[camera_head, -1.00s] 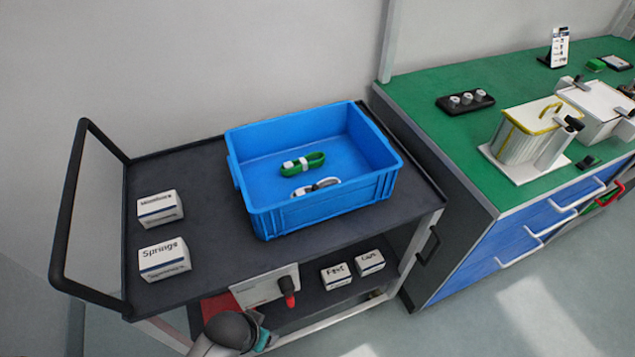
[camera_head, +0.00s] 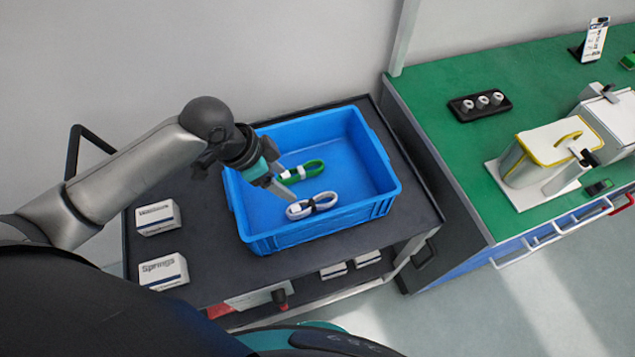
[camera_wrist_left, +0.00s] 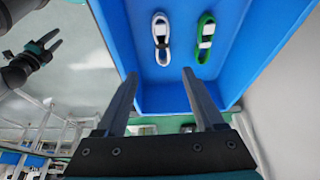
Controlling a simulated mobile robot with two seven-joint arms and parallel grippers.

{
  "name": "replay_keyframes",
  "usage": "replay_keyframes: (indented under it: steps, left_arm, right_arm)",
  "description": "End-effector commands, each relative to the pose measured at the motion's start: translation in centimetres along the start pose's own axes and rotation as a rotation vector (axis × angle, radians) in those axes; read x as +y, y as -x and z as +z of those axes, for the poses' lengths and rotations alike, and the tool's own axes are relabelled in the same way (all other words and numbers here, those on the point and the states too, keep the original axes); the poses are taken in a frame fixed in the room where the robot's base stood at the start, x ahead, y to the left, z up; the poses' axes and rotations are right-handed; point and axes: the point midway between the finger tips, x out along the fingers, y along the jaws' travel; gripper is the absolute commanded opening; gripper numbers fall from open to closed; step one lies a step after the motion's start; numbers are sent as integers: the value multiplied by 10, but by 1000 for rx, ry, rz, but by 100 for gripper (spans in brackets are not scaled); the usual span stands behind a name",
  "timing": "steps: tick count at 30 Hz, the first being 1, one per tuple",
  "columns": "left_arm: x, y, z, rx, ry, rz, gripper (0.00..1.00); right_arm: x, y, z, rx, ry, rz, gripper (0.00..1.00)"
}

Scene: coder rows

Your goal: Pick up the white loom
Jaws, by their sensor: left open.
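The white loom (camera_head: 312,205), a looped cable bundle with a dark band, lies in the blue crate (camera_head: 262,243) near its front wall. It also shows in the left wrist view (camera_wrist_left: 161,38). A green loom (camera_head: 302,171) with a white band lies beside it, further back, and in the left wrist view (camera_wrist_left: 205,38) to its right. My left gripper (camera_head: 285,186) is open and empty over the crate's left part, by the looms. In the left wrist view its fingers (camera_wrist_left: 159,73) are apart, pointing toward the looms. My right gripper (camera_wrist_left: 54,39) shows only there, small, fingers apart.
The crate stands on a dark cart (camera_head: 222,279) with a raised handle at left. Two labelled boxes (camera_head: 158,218) stand left of the crate. A green-topped bench (camera_head: 455,150) at right carries a black tray (camera_head: 480,105) and a yellow-rimmed container (camera_head: 553,150).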

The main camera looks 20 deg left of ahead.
Motion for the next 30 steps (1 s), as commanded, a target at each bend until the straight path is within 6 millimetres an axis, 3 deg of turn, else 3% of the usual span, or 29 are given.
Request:
replay_keyframes:
  steps: [6,10,15,21,30]
  left_arm:
    - [0,-34,1,0,4,5,70]
    - [-1,-62,0,1,3,3,70]
    - [-1,-88,0,0,2,1,70]
    - [-2,-100,0,0,2,0,70]
    - [-9,-131,1,0,3,1,70]
  right_arm:
    - [-4,-2,55,-87,-1,-5,50]
    - [-4,-5,72,-115,0,-6,50]
    - [-3,-11,66,-103,0,-4,50]
    - [0,-16,44,-63,1,1,50]
    - [-1,-24,48,-69,1,0,50]
